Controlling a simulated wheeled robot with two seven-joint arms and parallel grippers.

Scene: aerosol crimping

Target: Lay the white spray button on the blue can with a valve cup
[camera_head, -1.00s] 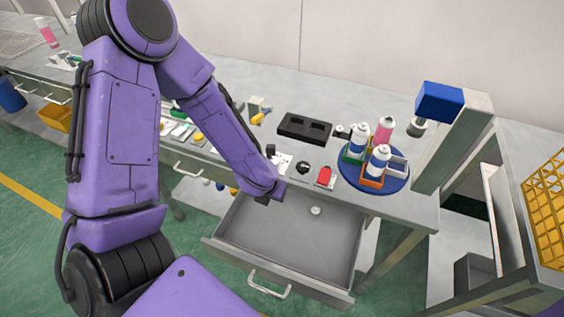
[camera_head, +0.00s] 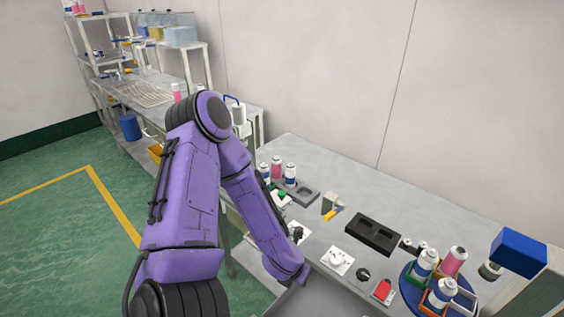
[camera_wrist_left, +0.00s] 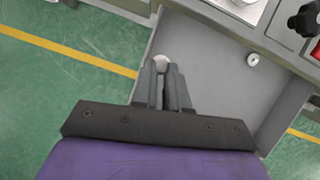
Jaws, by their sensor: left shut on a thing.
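My left gripper (camera_wrist_left: 164,72) is over the open drawer in the left wrist view, with its fingers shut on a small round white spray button (camera_wrist_left: 162,61) at their tips. A second small white round piece (camera_wrist_left: 252,60) shows in the drawer. In the head view my forearm hides the fingers and the button. On the blue turntable (camera_head: 408,284) at the right stand two white-and-blue cans, one farther (camera_head: 426,262) and one nearer (camera_head: 441,292), with a pink can (camera_head: 453,262) behind. I cannot tell which blue can has a valve cup. My right gripper is out of view.
The open grey drawer (camera_wrist_left: 215,85) juts out below the bench.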

